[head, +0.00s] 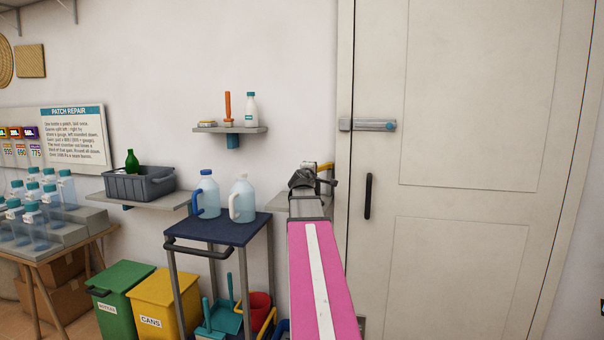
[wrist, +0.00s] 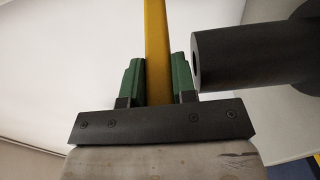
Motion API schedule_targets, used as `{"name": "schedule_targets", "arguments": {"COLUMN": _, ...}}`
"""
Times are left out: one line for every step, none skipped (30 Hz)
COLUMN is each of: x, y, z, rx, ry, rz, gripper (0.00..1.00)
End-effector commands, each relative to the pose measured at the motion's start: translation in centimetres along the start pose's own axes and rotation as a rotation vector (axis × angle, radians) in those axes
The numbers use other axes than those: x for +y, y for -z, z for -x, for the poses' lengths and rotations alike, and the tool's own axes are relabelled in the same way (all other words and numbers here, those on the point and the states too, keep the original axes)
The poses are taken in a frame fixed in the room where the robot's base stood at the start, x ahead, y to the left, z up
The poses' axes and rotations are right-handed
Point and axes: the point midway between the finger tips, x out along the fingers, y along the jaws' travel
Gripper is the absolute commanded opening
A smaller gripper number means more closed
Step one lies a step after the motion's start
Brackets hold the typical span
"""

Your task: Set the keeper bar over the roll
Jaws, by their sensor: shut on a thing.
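My gripper (wrist: 158,62) has green fingers, closed on both sides of a yellow bar (wrist: 156,28), which I take to be the keeper bar. The bar runs up out of the top of the wrist view. In the head view a short yellow piece of it shows past the end of my arm (head: 325,167). A dark cylinder (wrist: 232,58) with a hollow end lies to the right of the fingers in the wrist view, close to the right finger. I cannot tell whether it is the roll. No roll shows in the head view, where my arm hides part of the wall.
A dark-topped stand (head: 222,230) with two jugs is left of my arm. A wall shelf (head: 230,130) holds a bottle and an orange stick. A grey bin (head: 140,183) sits on another shelf. A closed door (head: 470,230) is to the right; the floor before it is out of view.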

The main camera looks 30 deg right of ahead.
Motion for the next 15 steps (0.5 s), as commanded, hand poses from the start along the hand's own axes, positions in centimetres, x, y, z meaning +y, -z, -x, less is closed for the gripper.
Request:
{"name": "schedule_targets", "arguments": {"x": -0.10, "y": -0.53, "z": -0.09, "rx": -0.002, "ry": 0.003, "rz": 0.000, "gripper": 0.00}}
{"name": "schedule_targets", "arguments": {"x": -0.09, "y": -0.70, "z": -0.14, "rx": 0.000, "ry": 0.003, "rz": -0.001, "gripper": 0.00}}
{"name": "schedule_targets", "arguments": {"x": -0.09, "y": -0.88, "z": -0.21, "rx": 0.001, "ry": 0.002, "rz": 0.000, "gripper": 0.00}}
{"name": "schedule_targets", "arguments": {"x": -0.09, "y": -1.01, "z": -0.25, "rx": 0.002, "ry": 0.002, "rz": 0.000, "gripper": 0.00}}
{"name": "schedule_targets", "arguments": {"x": -0.09, "y": -1.10, "z": -0.29, "rx": 0.003, "ry": 0.002, "rz": 0.001, "gripper": 0.00}}
{"name": "schedule_targets", "arguments": {"x": -0.09, "y": -1.21, "z": -0.32, "rx": 0.004, "ry": 0.002, "rz": 0.000, "gripper": 0.00}}
{"name": "schedule_targets", "arguments": {"x": -0.09, "y": -1.28, "z": -0.34, "rx": 0.005, "ry": 0.002, "rz": 0.000, "gripper": 0.00}}
{"name": "schedule_targets", "arguments": {"x": -0.09, "y": -1.32, "z": -0.35, "rx": 0.005, "ry": 0.002, "rz": 0.000, "gripper": 0.00}}
{"name": "schedule_targets", "arguments": {"x": -0.09, "y": -1.36, "z": -0.35, "rx": 0.005, "ry": 0.002, "rz": 0.000, "gripper": 0.00}}
{"name": "schedule_targets", "arguments": {"x": -0.09, "y": -1.38, "z": -0.36, "rx": 0.005, "ry": 0.002, "rz": 0.000, "gripper": 0.00}}
{"name": "schedule_targets", "arguments": {"x": -0.10, "y": -1.39, "z": -0.35, "rx": 0.005, "ry": 0.002, "rz": 0.000, "gripper": 0.00}}
{"name": "schedule_targets", "arguments": {"x": -0.10, "y": -1.39, "z": -0.35, "rx": 0.005, "ry": 0.002, "rz": 0.000, "gripper": 0.00}}
{"name": "schedule_targets", "arguments": {"x": -0.10, "y": -1.39, "z": -0.34, "rx": 0.005, "ry": 0.002, "rz": 0.000, "gripper": 0.00}}
{"name": "schedule_targets", "arguments": {"x": -0.10, "y": -1.38, "z": -0.34, "rx": 0.005, "ry": 0.002, "rz": 0.000, "gripper": 0.00}}
{"name": "schedule_targets", "arguments": {"x": -0.10, "y": -1.38, "z": -0.34, "rx": 0.005, "ry": 0.002, "rz": 0.000, "gripper": 0.00}}
